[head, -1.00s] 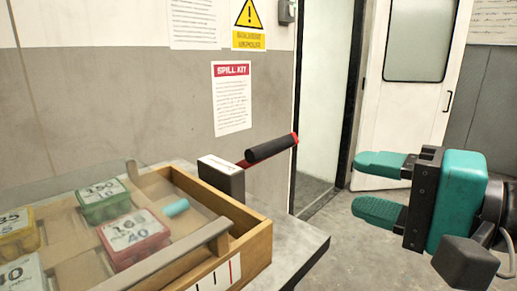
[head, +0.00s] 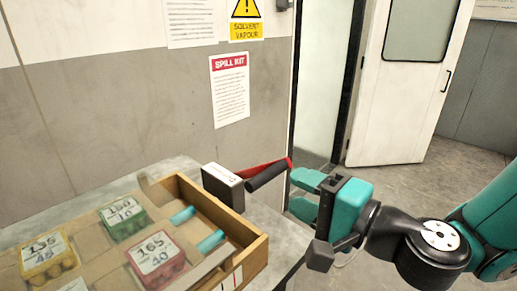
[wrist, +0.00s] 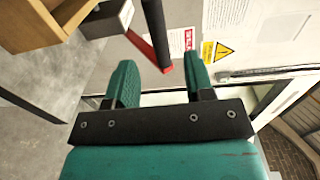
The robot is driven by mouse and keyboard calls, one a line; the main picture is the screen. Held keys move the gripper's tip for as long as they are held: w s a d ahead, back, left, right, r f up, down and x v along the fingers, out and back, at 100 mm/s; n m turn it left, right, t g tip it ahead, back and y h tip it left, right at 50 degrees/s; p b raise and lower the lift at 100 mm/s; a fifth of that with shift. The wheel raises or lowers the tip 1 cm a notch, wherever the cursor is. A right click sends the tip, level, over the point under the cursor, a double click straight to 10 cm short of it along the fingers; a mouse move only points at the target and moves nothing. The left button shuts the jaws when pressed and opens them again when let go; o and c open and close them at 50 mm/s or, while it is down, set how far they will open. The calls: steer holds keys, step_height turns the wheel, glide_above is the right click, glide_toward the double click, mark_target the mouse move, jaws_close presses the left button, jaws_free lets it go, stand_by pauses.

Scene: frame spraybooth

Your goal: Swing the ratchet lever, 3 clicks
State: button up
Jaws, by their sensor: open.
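The ratchet lever has a red arm (head: 258,168) and a black grip (head: 267,177), with a grey block (head: 222,186) at its base beside the wooden tray. The grip points right, toward my gripper (head: 296,190). My gripper is open, with teal fingers just right of the grip's end. In the wrist view, the black grip (wrist: 155,30) comes down from the top and its red end lies between the spread fingertips of my gripper (wrist: 160,60). I cannot tell whether either finger touches it.
The wooden tray (head: 247,262) holds red, green and yellow boxes and blue cylinders on a grey bench (head: 130,188). A wall with a spill kit sheet (head: 230,90) stands behind. A white door (head: 412,85) is at the back right, with clear floor before it.

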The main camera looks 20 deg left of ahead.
mark_target(270, 178)
steer(key=p+x, duration=0.5)
steer(key=x, duration=0.4)
steer(key=shift+s+a+r, duration=0.1)
steer(key=shift+r, duration=0.05)
steer(key=shift+a, duration=0.25)
jaws_close()
